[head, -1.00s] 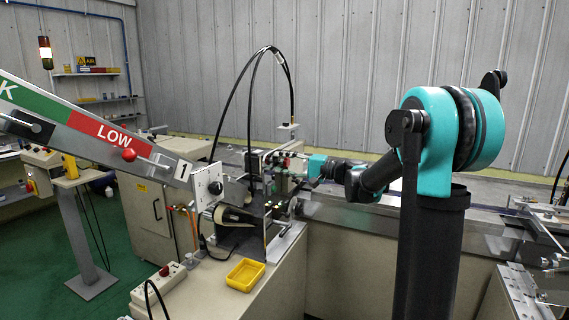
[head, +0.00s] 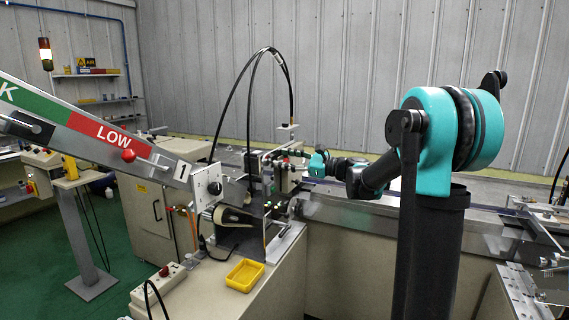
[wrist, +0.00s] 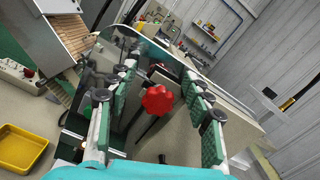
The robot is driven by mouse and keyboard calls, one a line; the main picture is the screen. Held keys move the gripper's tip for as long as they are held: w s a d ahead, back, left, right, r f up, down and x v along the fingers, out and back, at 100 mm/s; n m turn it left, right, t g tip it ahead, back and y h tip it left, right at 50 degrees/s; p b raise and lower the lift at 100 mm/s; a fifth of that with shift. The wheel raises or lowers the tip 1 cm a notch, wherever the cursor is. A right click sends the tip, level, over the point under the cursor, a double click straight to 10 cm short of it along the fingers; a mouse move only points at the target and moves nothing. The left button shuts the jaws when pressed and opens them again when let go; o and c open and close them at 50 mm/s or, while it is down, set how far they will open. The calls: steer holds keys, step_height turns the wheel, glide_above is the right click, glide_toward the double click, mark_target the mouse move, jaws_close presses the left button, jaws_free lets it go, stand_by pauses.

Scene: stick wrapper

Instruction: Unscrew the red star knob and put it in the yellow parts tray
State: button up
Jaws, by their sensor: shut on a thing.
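The red star knob (wrist: 157,100) shows in the wrist view between the green-padded fingers of my gripper (wrist: 160,95). My gripper is shut on the knob, though the contact with the pads is not clear in this view. Whether the knob is still on its stud I cannot tell. In the head view my gripper (head: 300,167) is at the machine's upper right side, and the knob is too small there to make out for certain. The yellow parts tray (head: 231,283) lies on the cabinet top below and looks empty. It also shows in the wrist view (wrist: 8,168) at the lower left.
The wrapping machine (head: 250,215) stands between my gripper and the tray, with upright plates and black cables (head: 249,110) above. A control box (head: 165,277) with a red button sits left of the tray. A metal rail (head: 365,211) runs right from the machine.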

steer(key=m, duration=0.1)
steer(key=f+m, duration=0.1)
steer(key=m, duration=0.3)
steer(key=shift+w+d+f, duration=0.35)
steer(key=shift+d, duration=0.05)
steer(key=shift+w+f+m, duration=0.25)
steer(key=shift+w+m, duration=0.05)
steer(key=shift+m, duration=0.5)
steer(key=m, duration=0.2)
steer(key=shift+s+a+r+m, duration=0.1)
steer(key=shift+a+m, duration=0.1)
steer(key=shift+m, duration=0.2)
steer(key=shift+r, duration=0.1)
